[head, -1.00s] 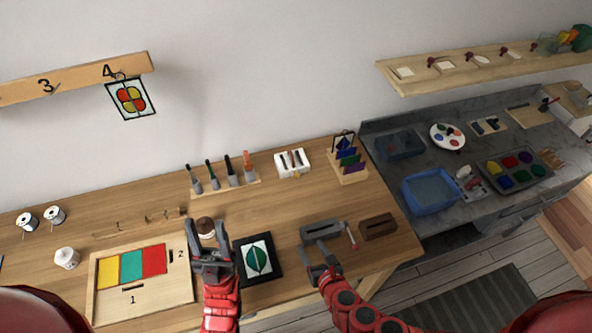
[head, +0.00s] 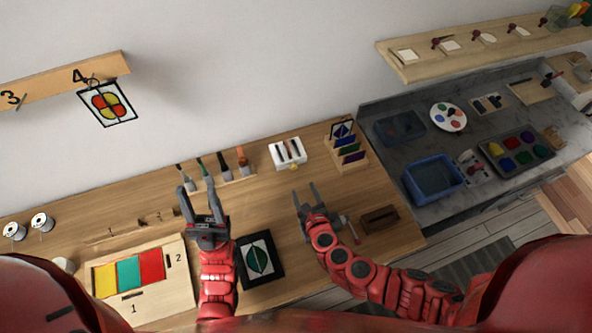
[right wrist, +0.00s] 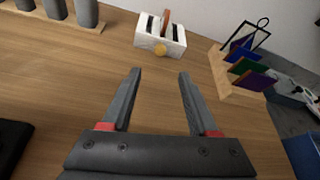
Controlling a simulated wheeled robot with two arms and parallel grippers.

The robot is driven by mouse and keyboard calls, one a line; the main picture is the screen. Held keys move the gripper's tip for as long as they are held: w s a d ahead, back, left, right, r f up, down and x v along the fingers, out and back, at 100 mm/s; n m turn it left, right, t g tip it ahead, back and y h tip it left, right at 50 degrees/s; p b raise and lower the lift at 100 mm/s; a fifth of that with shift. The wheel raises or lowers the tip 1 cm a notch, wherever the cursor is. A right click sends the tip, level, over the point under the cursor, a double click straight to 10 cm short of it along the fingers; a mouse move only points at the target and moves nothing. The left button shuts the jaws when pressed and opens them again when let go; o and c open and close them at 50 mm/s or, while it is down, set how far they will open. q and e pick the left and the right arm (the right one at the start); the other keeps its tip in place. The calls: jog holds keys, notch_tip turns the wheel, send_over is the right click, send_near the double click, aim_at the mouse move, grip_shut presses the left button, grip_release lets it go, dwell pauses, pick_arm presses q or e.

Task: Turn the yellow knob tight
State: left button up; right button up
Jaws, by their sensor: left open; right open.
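The yellow knob (right wrist: 160,49) is a small round disc on the near face of a white block (right wrist: 172,37) with dark slots and a brown-handled tool in it. In the head view the knob (head: 293,167) is a tiny yellow spot at the front of the white block (head: 280,153). My right gripper (head: 305,190) is open and empty over the bench, short of the knob. In the right wrist view the open fingers (right wrist: 159,73) point towards the knob, with bare wood between. My left gripper (head: 201,192) is open and empty, left of the framed green leaf picture.
Upright tools (head: 211,172) stand in a rack left of the white block. A wooden rack of coloured panes (head: 347,152) stands to its right. A framed leaf picture (head: 260,258) lies between my arms. A dark brown block (head: 380,219) sits right of my right gripper.

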aim_at(295, 169)
jog(key=x, duration=1)
jog(key=shift+w+f+b, duration=0.1)
jog(key=shift+w+b, duration=0.1)
jog(key=shift+b, duration=0.15)
grip_shut()
